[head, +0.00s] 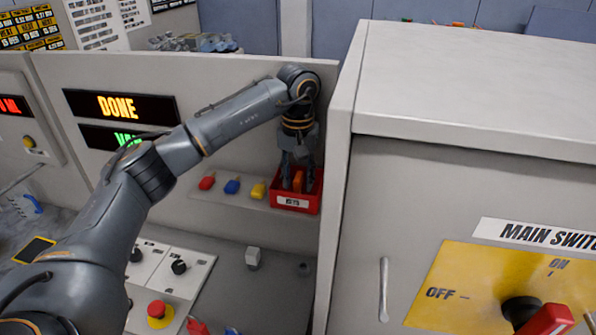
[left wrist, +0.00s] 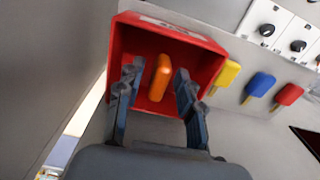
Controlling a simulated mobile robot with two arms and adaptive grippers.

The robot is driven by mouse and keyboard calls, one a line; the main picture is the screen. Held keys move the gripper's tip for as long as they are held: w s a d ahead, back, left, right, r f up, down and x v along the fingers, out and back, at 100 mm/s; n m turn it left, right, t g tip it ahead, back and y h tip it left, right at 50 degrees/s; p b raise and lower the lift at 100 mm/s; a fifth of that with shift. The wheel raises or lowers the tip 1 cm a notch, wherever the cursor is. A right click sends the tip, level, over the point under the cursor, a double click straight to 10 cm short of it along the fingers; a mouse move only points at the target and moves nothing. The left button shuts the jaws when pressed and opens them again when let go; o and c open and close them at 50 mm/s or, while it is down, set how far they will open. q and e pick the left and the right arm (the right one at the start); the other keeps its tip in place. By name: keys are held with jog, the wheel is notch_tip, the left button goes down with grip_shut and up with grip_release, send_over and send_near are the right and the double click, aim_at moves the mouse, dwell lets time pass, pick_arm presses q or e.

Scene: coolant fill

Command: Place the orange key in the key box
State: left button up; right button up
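The orange key (left wrist: 160,78) is in the red key box (left wrist: 208,62), on its floor as far as the left wrist view shows. In the head view the key box (head: 308,201) sits on the grey ledge against the cabinet side, with a white label on its front. The orange key (head: 298,180) shows there between the fingers. My left gripper (head: 298,176) points down at the box. In the left wrist view its fingers (left wrist: 157,95) are apart on either side of the key, with gaps to it. My right gripper is not in view.
Red (head: 207,183), blue (head: 232,187) and yellow (head: 258,191) keys lie in a row on the ledge left of the box. A tall cabinet (head: 345,180) stands close on the right. A panel with knobs and a red button (head: 157,309) lies below. A display reads DONE (head: 118,107).

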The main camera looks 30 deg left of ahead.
aim_at(298, 175)
pick_arm(q)
notch_tip(298, 175, up, 5)
jog(key=b, duration=0.3)
jog(key=shift+w, duration=0.1)
notch_tip(298, 175, up, 7)
dwell(0.5)
